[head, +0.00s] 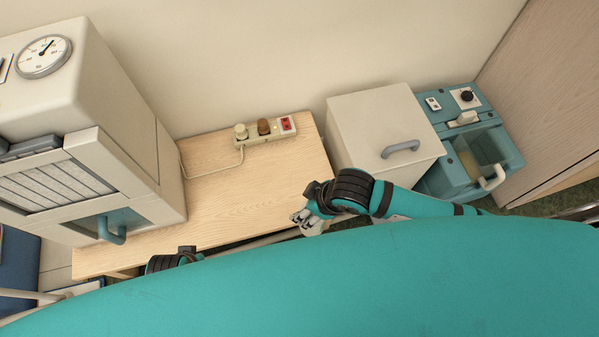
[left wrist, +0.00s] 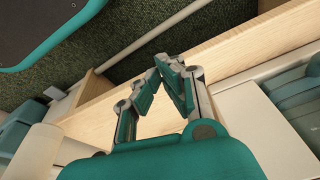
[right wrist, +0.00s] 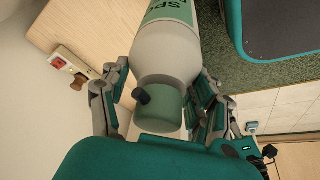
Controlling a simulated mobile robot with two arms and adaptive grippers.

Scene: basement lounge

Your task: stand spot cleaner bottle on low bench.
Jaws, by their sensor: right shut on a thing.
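The spot cleaner bottle (right wrist: 166,52) is pale with a green cap and a green label reading "SP…"; its far end is cut off by the right wrist view. My right gripper (right wrist: 167,92) is shut on it near the cap end. In the head view my right gripper (head: 308,222) hangs by the front right edge of the low wooden bench (head: 225,205); I cannot make out the bottle there. My left gripper (left wrist: 163,72) is shut and empty over the bench's front edge; in the head view its fingers are hidden.
A power strip (head: 262,133) with plugs lies at the bench's back. A large cream cabinet with a dial (head: 100,90) stands on the left. A cream box (head: 385,130) and a teal machine (head: 470,150) stand right. The bench's middle is clear.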

